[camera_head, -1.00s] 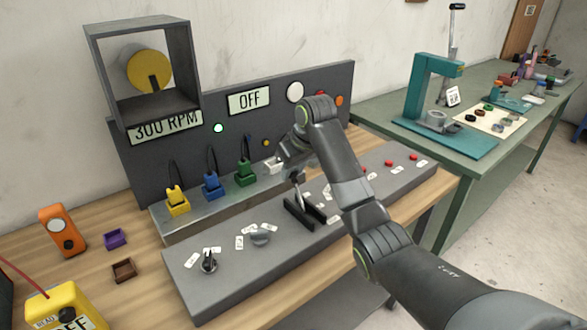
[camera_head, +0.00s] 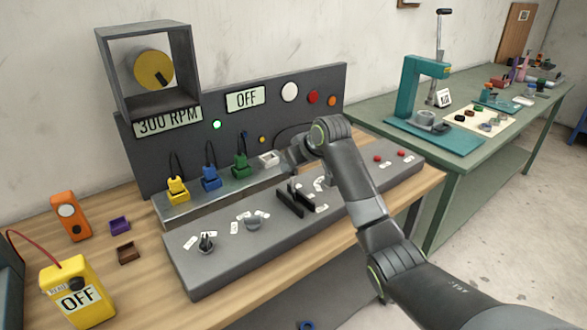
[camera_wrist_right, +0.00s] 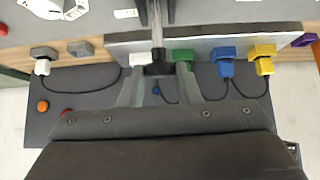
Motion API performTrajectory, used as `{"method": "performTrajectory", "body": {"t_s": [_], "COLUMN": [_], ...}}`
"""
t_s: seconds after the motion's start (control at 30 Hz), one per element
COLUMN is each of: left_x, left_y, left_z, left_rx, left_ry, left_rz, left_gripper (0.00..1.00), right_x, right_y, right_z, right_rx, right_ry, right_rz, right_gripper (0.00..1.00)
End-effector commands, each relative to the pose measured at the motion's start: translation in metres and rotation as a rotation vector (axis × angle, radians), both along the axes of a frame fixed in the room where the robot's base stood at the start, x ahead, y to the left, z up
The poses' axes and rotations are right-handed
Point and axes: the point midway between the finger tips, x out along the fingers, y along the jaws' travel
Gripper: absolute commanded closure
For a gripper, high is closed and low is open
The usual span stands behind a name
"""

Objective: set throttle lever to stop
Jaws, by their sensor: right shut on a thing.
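The throttle lever stands in a black slotted bracket (camera_head: 297,199) on the grey sloped console. Its metal shaft (camera_wrist_right: 157,30) and dark knob (camera_wrist_right: 158,70) show in the right wrist view. My right gripper (camera_head: 291,160) is above and behind the bracket in the head view, largely hidden by its own wrist. In the right wrist view my right gripper (camera_wrist_right: 158,78) has its fingers on both sides of the knob, shut on it. The small labels beside the bracket are too small to read. My left gripper is in neither view.
Yellow (camera_head: 178,190), blue (camera_head: 210,179) and green (camera_head: 240,165) plugs sit on the ledge behind the console. A rotary knob (camera_head: 206,243) is at the console's left end. Displays read OFF (camera_head: 245,98) and 300 RPM (camera_head: 167,119).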

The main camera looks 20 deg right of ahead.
Motion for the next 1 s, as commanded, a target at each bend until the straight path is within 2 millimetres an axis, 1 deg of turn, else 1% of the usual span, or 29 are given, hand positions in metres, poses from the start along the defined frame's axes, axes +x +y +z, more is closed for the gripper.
{"method": "performTrajectory", "body": {"t_s": [0.1, 0.17, 0.27, 0.47, 0.7, 1.0], "left_x": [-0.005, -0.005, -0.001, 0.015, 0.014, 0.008], "left_y": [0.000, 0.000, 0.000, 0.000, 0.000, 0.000], "left_z": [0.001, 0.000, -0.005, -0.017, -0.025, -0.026], "left_rx": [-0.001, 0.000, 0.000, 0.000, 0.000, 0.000], "left_ry": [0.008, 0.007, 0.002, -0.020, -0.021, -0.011], "left_rz": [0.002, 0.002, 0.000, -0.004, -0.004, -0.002], "left_gripper": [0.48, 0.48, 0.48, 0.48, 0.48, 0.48], "right_x": [-0.009, -0.015, -0.024, -0.043, -0.059, -0.068], "right_y": [-0.004, -0.006, -0.009, -0.016, -0.021, -0.025], "right_z": [-0.001, -0.003, -0.005, -0.013, -0.019, -0.026], "right_rx": [0.037, 0.057, 0.091, 0.149, 0.206, 0.203], "right_ry": [-0.101, -0.154, -0.244, -0.409, -0.562, -0.556], "right_rz": [0.001, 0.000, 0.001, 0.001, 0.001, 0.001], "right_gripper": [1.00, 1.00, 1.00, 1.00, 1.00, 1.00]}}
